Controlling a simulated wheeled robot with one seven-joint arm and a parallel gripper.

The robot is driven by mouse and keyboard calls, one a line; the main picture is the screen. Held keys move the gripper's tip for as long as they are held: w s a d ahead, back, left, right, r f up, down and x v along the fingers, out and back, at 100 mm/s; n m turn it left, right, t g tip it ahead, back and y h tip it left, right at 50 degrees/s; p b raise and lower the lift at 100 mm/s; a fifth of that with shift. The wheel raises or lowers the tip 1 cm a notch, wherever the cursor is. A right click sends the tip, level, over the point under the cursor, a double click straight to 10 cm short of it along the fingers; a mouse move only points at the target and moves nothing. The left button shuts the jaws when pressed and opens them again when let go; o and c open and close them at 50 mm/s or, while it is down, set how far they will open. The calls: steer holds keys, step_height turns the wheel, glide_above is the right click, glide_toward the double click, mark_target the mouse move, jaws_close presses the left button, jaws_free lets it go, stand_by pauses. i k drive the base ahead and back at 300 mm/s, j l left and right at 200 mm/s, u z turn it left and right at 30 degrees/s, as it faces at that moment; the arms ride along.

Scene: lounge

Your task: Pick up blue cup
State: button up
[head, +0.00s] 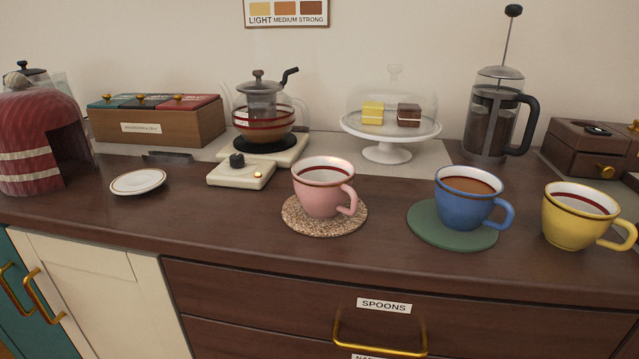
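The blue cup (465,204) stands upright on a round green coaster (425,230) on the right part of the brown counter. Brownish liquid shows inside it, and its handle points to the right. A pink cup (319,190) stands to its left on a speckled coaster (300,225). A yellow cup (577,222) stands to its right on the bare counter. My gripper is not in view.
A French press (492,125) stands behind the blue cup. A cake stand with a glass cover (388,133), a coffee maker (264,130) and a wooden tea box (157,128) line the back. A white saucer (138,182) lies left. The counter (220,225) is clear at front left.

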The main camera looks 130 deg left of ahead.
mark_target(465, 197)
steer(key=u, duration=3.5)
